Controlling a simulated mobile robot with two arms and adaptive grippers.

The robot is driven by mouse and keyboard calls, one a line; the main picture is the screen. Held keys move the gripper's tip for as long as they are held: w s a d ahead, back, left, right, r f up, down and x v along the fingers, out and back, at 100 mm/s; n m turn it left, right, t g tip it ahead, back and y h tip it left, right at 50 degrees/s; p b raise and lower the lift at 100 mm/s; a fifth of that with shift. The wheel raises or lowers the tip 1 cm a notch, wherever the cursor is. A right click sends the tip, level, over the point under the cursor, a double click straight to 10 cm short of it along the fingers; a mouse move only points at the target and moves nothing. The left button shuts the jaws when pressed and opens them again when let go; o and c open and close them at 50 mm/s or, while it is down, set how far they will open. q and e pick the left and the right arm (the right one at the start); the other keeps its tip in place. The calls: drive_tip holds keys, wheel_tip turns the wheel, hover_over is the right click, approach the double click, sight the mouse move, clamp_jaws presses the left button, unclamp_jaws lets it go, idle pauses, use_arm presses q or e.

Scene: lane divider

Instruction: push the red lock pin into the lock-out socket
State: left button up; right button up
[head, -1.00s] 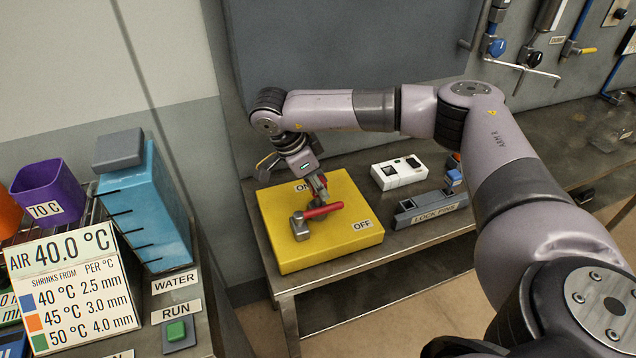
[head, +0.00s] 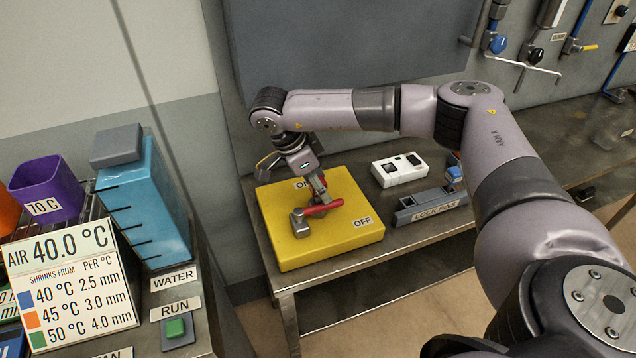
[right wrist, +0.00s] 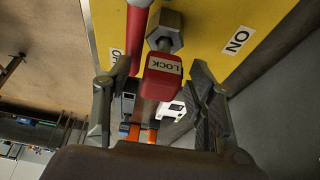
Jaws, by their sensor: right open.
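The red lock pin (right wrist: 161,78), marked LOCK, shows in the right wrist view between my right gripper's fingers. Its head is close to the grey hexagonal lock-out socket (right wrist: 167,32), with a short grey shank visible between them; how deep it sits I cannot tell. My right gripper (right wrist: 156,88) is open, with gaps on both sides of the pin head. In the head view my right gripper (head: 319,187) hangs over the yellow panel (head: 350,247) and hides the pin and socket. My left gripper is out of view.
A red-handled lever (head: 323,208) lies across the panel, close to my gripper. A LOCK PINS rack (head: 429,207) and a white device (head: 399,170) stand to the right. A blue water tank (head: 146,205) stands at left.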

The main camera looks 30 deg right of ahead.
drive_tip(key=v, duration=1.2)
drive_tip(key=shift+f, duration=0.1)
